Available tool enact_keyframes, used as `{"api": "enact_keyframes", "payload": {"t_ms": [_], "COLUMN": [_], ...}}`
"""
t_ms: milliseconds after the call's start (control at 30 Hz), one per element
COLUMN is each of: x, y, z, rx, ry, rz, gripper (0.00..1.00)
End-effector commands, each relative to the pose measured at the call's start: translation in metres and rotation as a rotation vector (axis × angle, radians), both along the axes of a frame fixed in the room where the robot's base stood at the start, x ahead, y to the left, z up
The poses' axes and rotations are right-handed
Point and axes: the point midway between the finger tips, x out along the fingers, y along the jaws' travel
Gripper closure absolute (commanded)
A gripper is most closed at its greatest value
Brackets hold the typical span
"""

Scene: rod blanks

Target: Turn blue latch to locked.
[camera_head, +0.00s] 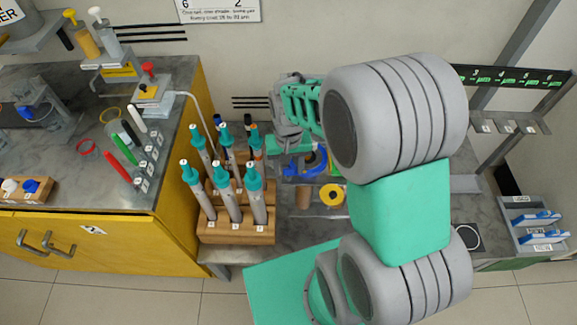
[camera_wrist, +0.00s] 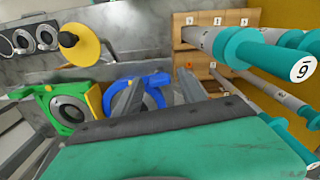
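The blue latch (camera_wrist: 150,88) is a blue ring-shaped piece on a grey round fitting. In the head view the blue piece (camera_head: 311,163) lies just below my gripper. My gripper's two grey fingers (camera_wrist: 155,92) stand apart in the wrist view, with part of the blue latch showing between them. No object is visibly clamped. In the head view my gripper (camera_head: 292,140) is partly hidden by my arm. The fingertips' contact with the latch cannot be told. The latch's locked or unlocked marking is not readable.
A green latch-like fitting (camera_wrist: 68,108) with a yellow part sits left of the blue one in the wrist view. A yellow disc (camera_wrist: 80,45) stands behind. A wooden rack (camera_head: 235,233) of teal-capped rods stands close to my gripper. Blue handles (camera_head: 537,217) sit on a panel at far right.

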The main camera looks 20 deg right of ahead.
Motion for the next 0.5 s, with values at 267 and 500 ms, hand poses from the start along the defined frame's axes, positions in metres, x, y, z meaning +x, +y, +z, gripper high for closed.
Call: {"api": "enact_keyframes", "payload": {"t_ms": [267,500], "x": [0.0000,0.0000], "y": [0.0000,0.0002], "z": [0.0003,0.0004], "rx": [0.000,0.000], "ry": [0.000,0.000], "rz": [0.000,0.001], "gripper": [0.76,0.96]}}
